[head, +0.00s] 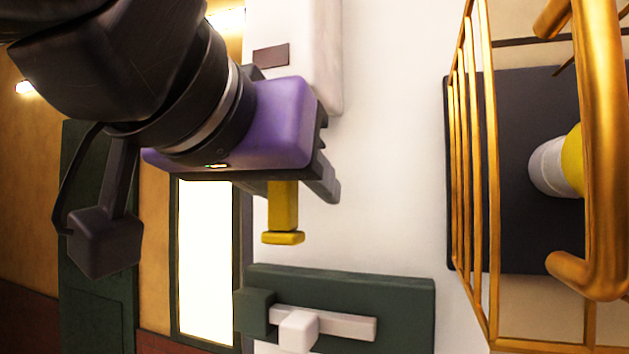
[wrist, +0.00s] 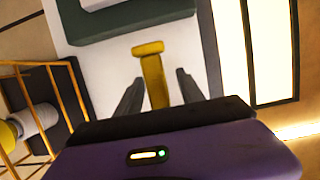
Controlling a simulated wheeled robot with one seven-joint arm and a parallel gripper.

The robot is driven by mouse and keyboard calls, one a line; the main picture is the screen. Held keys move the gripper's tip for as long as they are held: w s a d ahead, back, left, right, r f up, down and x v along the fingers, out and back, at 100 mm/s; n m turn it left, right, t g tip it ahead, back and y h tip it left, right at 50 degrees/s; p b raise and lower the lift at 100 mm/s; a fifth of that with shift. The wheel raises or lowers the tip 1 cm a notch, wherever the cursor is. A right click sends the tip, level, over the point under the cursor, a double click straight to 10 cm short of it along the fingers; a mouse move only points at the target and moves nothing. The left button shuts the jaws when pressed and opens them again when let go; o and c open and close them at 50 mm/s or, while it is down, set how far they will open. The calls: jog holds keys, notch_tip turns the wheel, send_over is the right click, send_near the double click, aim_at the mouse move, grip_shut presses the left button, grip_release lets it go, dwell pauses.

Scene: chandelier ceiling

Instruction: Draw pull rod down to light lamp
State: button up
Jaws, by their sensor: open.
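The yellow pull rod (head: 283,208) hangs below my gripper in the head view, with a wider flat end piece at its bottom. Its upper part is hidden behind my purple gripper (head: 293,190). In the wrist view the rod (wrist: 155,82) stands between the two dark fingers of my gripper (wrist: 160,76), with a visible gap on each side. My gripper is open and the fingers do not appear to touch the rod. The lamp bulb (head: 552,166), white and yellow, sits inside a gold cage at the right; it also shows in the wrist view (wrist: 35,120).
A white wall box (head: 317,50) with a brown label is above and behind my gripper. A dark green panel (head: 400,305) with a white handle (head: 345,325) is below the rod. The gold cage (head: 490,180) stands out at the right. White wall lies between rod and cage.

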jog(key=shift+w, duration=0.1)
grip_shut()
